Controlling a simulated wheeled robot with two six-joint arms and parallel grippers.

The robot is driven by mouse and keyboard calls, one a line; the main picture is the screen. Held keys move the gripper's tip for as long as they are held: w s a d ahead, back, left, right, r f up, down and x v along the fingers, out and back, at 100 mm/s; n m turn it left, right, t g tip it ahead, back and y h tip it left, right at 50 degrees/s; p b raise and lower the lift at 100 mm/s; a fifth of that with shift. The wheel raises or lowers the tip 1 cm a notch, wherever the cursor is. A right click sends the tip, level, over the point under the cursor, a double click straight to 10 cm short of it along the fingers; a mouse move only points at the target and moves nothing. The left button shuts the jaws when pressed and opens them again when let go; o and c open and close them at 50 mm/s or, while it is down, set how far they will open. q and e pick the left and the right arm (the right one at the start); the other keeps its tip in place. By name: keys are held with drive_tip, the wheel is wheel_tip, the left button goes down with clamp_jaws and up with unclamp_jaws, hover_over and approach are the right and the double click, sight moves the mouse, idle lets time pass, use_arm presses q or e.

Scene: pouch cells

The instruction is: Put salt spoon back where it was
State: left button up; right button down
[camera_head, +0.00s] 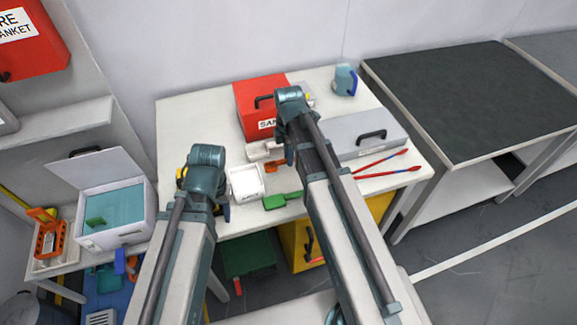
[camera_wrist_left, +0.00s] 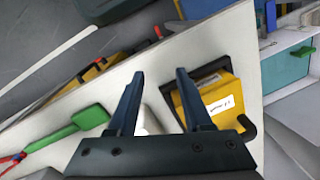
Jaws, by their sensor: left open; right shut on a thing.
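A green scoop (camera_head: 283,200) lies on the white table beside a white tub (camera_head: 247,182). It also shows in the left wrist view (camera_wrist_left: 88,118). I cannot tell for certain whether it is the salt spoon. My right gripper (camera_head: 288,153) is low over the table behind the tub. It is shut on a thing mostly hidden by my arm. An orange piece (camera_head: 274,166) shows right by its fingers. My left gripper (camera_wrist_left: 158,75) is open, with no held thing visible between its fingers. It points down over the table near a yellow box (camera_wrist_left: 212,98).
A red box (camera_head: 260,92) and a grey case (camera_head: 368,132) stand at the back of the table (camera_head: 190,115). Red-and-blue tools (camera_head: 385,168) lie in front of the case. A blue cup (camera_head: 345,80) is at the far edge. A white open-lidded box (camera_head: 115,215) stands left.

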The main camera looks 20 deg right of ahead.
use_arm(q)
drive_tip(key=shift+f+b, duration=1.7)
drive_tip(key=shift+f, duration=0.1)
use_arm(e)
drive_tip(key=shift+f, duration=1.85)
use_arm(q)
drive_tip(key=shift+f, duration=0.2)
use_arm(e)
drive_tip(key=shift+f, duration=0.2)
drive_tip(key=c, duration=0.8)
unclamp_jaws()
drive_tip(key=shift+r, duration=0.1)
use_arm(q)
drive_tip(key=shift+r, duration=0.15)
use_arm(e)
drive_tip(key=shift+r, duration=0.1)
use_arm(q)
wheel_tip(320, 180, up, 12)
drive_tip(key=p, duration=1.2)
use_arm(e)
wheel_tip(320, 180, up, 12)
drive_tip(key=shift+r, duration=0.1)
